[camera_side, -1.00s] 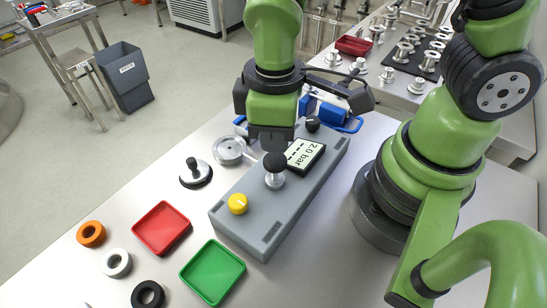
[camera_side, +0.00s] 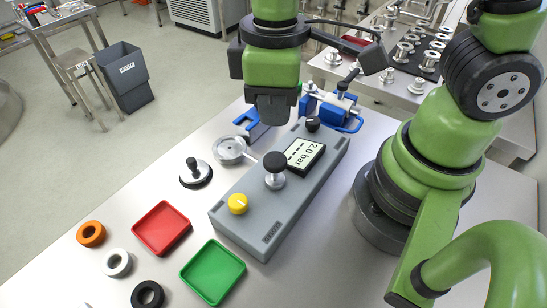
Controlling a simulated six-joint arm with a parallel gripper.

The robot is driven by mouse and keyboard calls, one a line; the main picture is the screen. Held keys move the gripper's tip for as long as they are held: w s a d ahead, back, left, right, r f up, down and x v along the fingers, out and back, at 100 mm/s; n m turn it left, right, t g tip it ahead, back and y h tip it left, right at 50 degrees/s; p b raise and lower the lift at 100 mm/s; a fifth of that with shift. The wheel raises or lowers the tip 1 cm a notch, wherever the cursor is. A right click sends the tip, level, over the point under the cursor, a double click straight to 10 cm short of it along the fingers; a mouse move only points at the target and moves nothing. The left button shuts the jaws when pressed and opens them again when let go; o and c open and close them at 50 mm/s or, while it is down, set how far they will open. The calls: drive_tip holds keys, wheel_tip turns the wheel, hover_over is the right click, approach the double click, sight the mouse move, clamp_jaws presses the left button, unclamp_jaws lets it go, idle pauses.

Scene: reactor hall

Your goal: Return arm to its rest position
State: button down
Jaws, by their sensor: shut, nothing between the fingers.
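My gripper (camera_side: 274,110) hangs in the air above the far end of the grey control box, apart from everything on the table. Its jaws are shut and hold nothing. The grey control box (camera_side: 245,222) carries a yellow knob (camera_side: 238,204), a black-topped knob (camera_side: 274,162), a small black knob (camera_side: 312,123) and a display (camera_side: 304,155) reading 2.0 bar. Part of the blue-handled device (camera_side: 325,108) behind the box is hidden by my gripper.
On the table stand a red tray (camera_side: 162,248), a green tray (camera_side: 213,300), orange (camera_side: 91,226), white (camera_side: 108,266) and black (camera_side: 136,294) rings, a black-handled disc (camera_side: 195,181) and a round metal part (camera_side: 229,143). A back table holds several metal fittings (camera_side: 402,52).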

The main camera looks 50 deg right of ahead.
drive_tip(key=s+d+r+m+t+y, duration=0.1)
drive_tip(key=s+d+r+m+t, duration=0.1)
drive_tip(key=d+r+m+t, duration=0.1)
drive_tip(key=s+d+r+m+t+y, duration=0.1)
drive_tip(key=s+d+r+m+t, duration=0.2)
drive_tip(key=r+m, duration=0.4)
drive_tip(key=shift+s+d+r+t, duration=0.15)
drive_tip(key=shift+d+r+t, duration=0.6)
drive_tip(key=shift+r, duration=0.9)
drive_tip(key=shift+d, duration=0.15)
